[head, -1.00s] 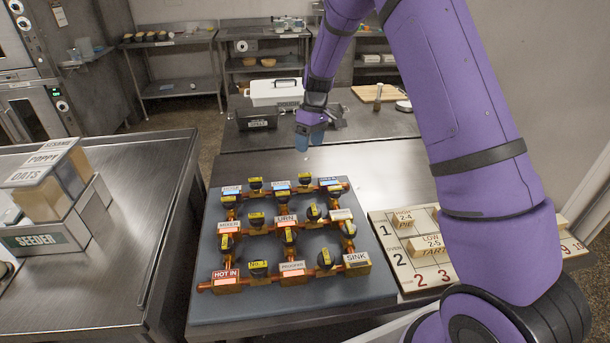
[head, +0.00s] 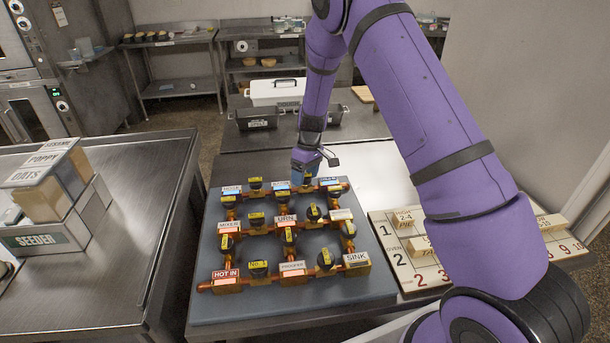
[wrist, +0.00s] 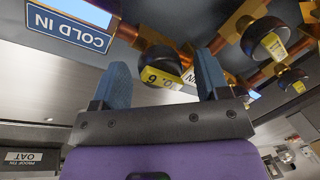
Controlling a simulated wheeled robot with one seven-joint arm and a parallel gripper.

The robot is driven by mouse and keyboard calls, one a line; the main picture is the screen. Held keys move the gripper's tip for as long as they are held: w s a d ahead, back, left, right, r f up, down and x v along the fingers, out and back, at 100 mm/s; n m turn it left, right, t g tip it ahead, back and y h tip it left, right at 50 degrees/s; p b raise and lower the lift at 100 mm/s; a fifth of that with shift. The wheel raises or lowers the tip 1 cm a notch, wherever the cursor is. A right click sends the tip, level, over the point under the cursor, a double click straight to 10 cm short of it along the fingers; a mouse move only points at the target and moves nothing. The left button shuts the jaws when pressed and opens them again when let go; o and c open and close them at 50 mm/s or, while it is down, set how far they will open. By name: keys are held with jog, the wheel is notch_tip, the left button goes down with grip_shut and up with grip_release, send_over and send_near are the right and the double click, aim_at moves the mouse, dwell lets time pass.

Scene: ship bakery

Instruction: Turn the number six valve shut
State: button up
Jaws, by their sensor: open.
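The number six valve (wrist: 158,62) is a black knob with a yellow tag, seen upside down in the wrist view on a copper pipe. My gripper (wrist: 163,62) is open, with one blue finger to each side of this knob; I cannot tell whether either touches it. In the head view my gripper (head: 306,174) is low over the back pipe row of the valve board (head: 215,310) and hides the number six valve. The blue COLD IN sign (wrist: 68,29) is beside the valve in the wrist view.
Several other black knobs sit on the copper grid, including one by the HOT IN block (head: 226,275) and one near the SINK block (head: 357,259). A numbered board with wooden blocks (head: 400,265) lies to the right. A seeder box (head: 50,238) stands on the left counter.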

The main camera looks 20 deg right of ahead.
jog(key=c, duration=0.9)
jog(key=shift+m, duration=0.4)
jog(key=m, duration=0.2)
jog(key=shift+d+m+t, duration=0.15)
jog(key=shift+m+t, duration=0.15)
jog(key=shift+t, duration=0.1)
jog(key=m+t, duration=0.1)
jog(key=m, duration=0.4)
jog(key=shift+m, duration=0.3)
jog(key=m+t, duration=0.1)
jog(key=m, duration=0.3)
jog(key=shift+s, duration=0.15)
jog(key=shift+s+m+t+h, duration=0.1)
jog(key=shift+m+t+h, duration=0.2)
jog(key=shift+m, duration=2.2)
